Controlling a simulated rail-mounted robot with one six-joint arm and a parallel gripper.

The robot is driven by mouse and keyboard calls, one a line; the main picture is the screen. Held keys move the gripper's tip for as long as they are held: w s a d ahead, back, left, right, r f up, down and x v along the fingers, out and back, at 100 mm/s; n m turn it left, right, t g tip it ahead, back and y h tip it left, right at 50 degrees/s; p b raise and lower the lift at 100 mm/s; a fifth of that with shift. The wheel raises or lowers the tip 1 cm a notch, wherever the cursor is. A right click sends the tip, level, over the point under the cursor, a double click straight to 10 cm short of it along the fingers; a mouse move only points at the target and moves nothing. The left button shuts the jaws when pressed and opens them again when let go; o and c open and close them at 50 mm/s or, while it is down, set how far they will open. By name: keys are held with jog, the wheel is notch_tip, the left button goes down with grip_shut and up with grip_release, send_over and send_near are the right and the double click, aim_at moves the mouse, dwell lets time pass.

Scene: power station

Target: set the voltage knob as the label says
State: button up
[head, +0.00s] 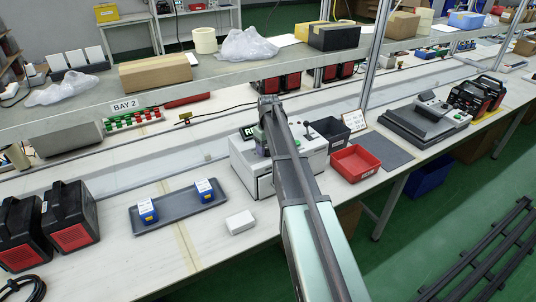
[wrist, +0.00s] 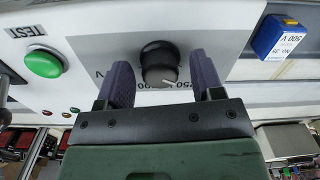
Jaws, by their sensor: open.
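The voltage knob (wrist: 159,62) is black and round, on the light panel of the tester in the wrist view. Its pale pointer mark faces the lower right of the picture, towards printed scale figures that my gripper partly covers. My gripper (wrist: 164,82) is open, with one purple-grey finger on each side of the knob and a visible gap to both. A blue block (wrist: 266,38) with a white label reading "500 V" shows at upper right. In the head view my arm hides the knob and gripper; the white tester (head: 310,158) shows around it.
A green button (wrist: 43,63) beside a "TEST" label is on the panel's left. In the head view, two blue labelled blocks (head: 147,212) (head: 205,190) stand on a grey tray (head: 176,212). A red bin (head: 357,163) and a black bin (head: 332,133) stand right of the tester.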

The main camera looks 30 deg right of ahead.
jog(key=shift+r, duration=0.1)
jog(key=c, duration=0.9)
jog(key=shift+m, duration=0.4)
jog(key=m, duration=0.3)
jog(key=shift+m, duration=2)
